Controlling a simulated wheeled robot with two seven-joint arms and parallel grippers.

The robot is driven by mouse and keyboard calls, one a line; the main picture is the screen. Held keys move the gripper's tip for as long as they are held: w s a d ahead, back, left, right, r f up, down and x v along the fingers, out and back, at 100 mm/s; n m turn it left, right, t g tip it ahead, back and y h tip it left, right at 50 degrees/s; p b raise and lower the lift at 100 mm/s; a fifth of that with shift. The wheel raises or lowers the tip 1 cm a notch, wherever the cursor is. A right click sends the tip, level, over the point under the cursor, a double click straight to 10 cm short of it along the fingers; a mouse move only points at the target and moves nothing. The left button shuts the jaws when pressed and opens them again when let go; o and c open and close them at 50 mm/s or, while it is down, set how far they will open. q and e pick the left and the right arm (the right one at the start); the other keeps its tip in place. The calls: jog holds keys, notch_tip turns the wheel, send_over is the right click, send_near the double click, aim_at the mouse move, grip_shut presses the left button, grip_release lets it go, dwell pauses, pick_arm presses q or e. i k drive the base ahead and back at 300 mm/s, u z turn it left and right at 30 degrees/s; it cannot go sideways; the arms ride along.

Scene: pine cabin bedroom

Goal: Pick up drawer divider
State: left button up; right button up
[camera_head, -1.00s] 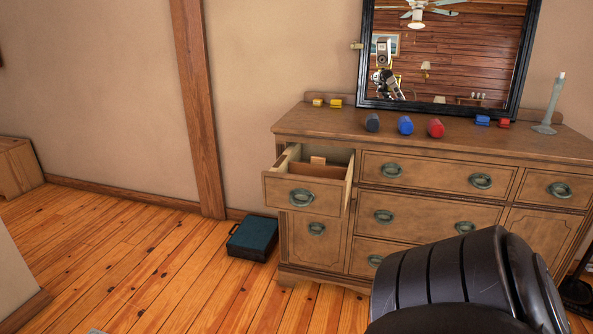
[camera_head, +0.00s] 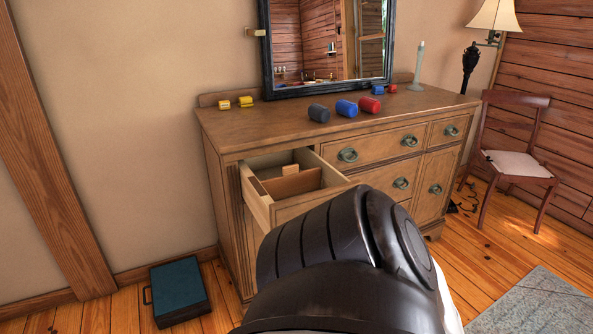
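A brown flat divider (camera_head: 292,183) stands inside the open top-left drawer (camera_head: 259,203) of the wooden dresser. A small lighter wooden piece (camera_head: 290,170) shows just behind it. I cannot tell whether the two are one part. A black rounded link of my own arm fills the lower middle and hides the drawer's front right part. Neither of my grippers is in view.
The dresser top (camera_head: 225,121) holds yellow blocks (camera_head: 245,101), a dark cylinder (camera_head: 319,113), a blue cylinder (camera_head: 346,108), a red cylinder (camera_head: 370,106) and a candlestick (camera_head: 417,68). A teal case (camera_head: 180,291) lies on the floor at left. A chair (camera_head: 515,155) stands at right.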

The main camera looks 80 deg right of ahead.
aim_at(292, 182)
jog(key=z, duration=1.05)
jog(key=i, duration=1.1)
jog(key=z, duration=1.25)
